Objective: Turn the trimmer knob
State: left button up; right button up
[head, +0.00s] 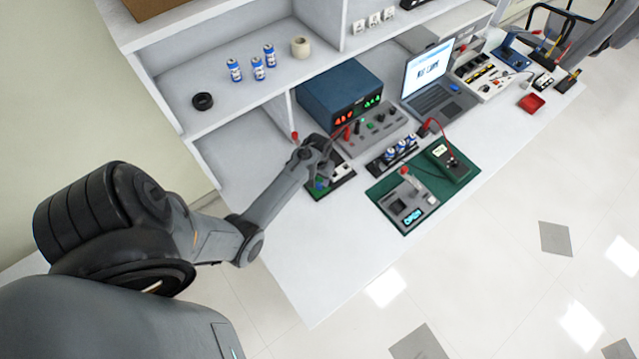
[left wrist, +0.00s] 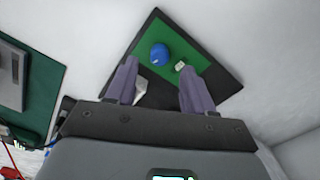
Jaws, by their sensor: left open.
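The blue trimmer knob (left wrist: 159,55) stands on a small green board with a black base (left wrist: 217,77) in the left wrist view. A small pale part (left wrist: 179,66) sits beside the knob on the board. In the head view the board (head: 315,191) lies on the white bench, with the blue knob (head: 321,184) partly hidden by my left gripper (head: 325,168). In the left wrist view my left gripper (left wrist: 159,70) is open and empty, its two fingers spread toward the board. The knob shows just beyond the gap between the fingertips; contact cannot be told.
A blue-cased instrument (head: 338,92) and a grey control box (head: 372,130) stand behind the board. To its right are a green mat (head: 435,196) with a meter (head: 447,160), and a laptop (head: 430,85). The bench front left is clear.

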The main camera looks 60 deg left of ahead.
aim_at(319, 185)
pick_arm(q)
jog(key=shift+w+f+b, duration=0.1)
jog(key=shift+f+b, duration=0.25)
jog(key=shift+f, duration=1.85)
jog(key=shift+c, duration=0.3)
grip_shut()
jog(key=shift+r+n+p, duration=0.25)
jog(key=shift+n+p, duration=0.55)
jog(key=shift+p, duration=0.15)
jog(key=shift+f+n, duration=0.1)
jog(key=shift+n, duration=0.2)
jog(key=shift+f, duration=0.15)
